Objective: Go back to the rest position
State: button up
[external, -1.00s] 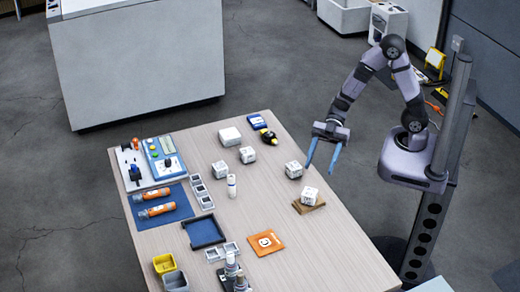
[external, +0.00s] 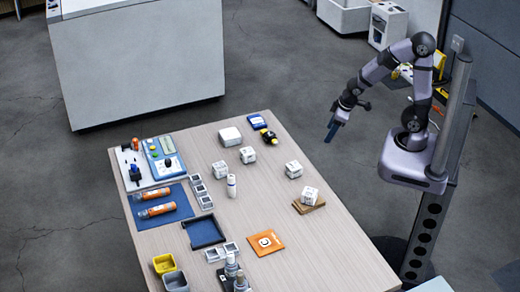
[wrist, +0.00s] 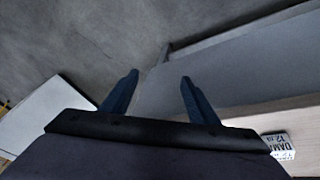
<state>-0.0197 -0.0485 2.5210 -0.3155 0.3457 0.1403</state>
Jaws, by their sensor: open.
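My gripper (external: 331,131) hangs in the air beyond the table's right edge in the external view, its blue fingers pointing down. A white box with dark print (wrist: 279,147) shows at the lower right of the wrist view.
The table (external: 325,250) holds more white cubes, a blue tray (external: 205,231), an orange card (external: 265,243), orange tubes on a blue mat (external: 174,222) and yellow and grey bins (external: 164,264). Floor around my gripper is clear.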

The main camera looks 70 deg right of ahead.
jog(key=s+a+m+g+y, duration=0.15)
jog(key=s+g, duration=0.25)
jog(key=s, duration=0.6)
notch_tip(320, 180, up, 17)
jog(key=p, duration=1.7)
jog(key=shift+a+f, duration=0.2)
jog(key=shift+a, duration=0.05)
